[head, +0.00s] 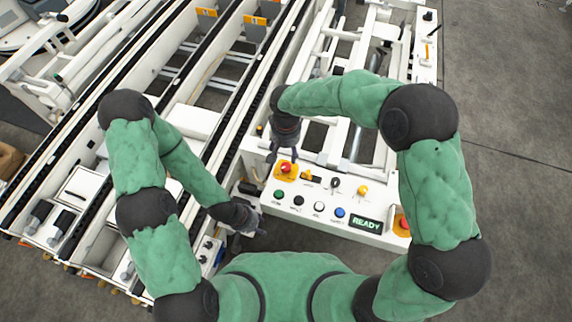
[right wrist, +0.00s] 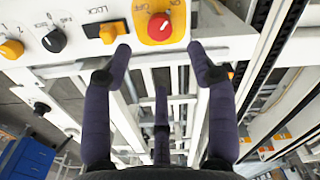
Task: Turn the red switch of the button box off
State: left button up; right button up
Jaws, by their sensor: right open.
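The white button box (head: 330,192) lies in front of me in the head view. Its red switch (head: 286,168) sits on a yellow plate at the box's upper left. The red switch also shows at the top of the right wrist view (right wrist: 160,26). My right gripper (head: 283,154) is open and empty, just beyond the switch; in the right wrist view its fingertips (right wrist: 161,58) are spread below the yellow plate, apart from the switch. My left gripper (head: 250,230) is low beside the box's left end; its finger opening is unclear.
An orange LOCK switch (right wrist: 108,33) and a black selector (right wrist: 54,41) are next to the red switch. The box also has several push buttons, a READY display (head: 366,224) and another red button (head: 404,222). Conveyor rails (head: 215,105) fill the left; floor (head: 510,150) is clear at right.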

aim_at(286, 166)
notch_tip(286, 166, down, 9)
jog(key=shift+f+b, duration=0.2)
jog(key=shift+b, duration=0.95)
jog(key=c, duration=1.1)
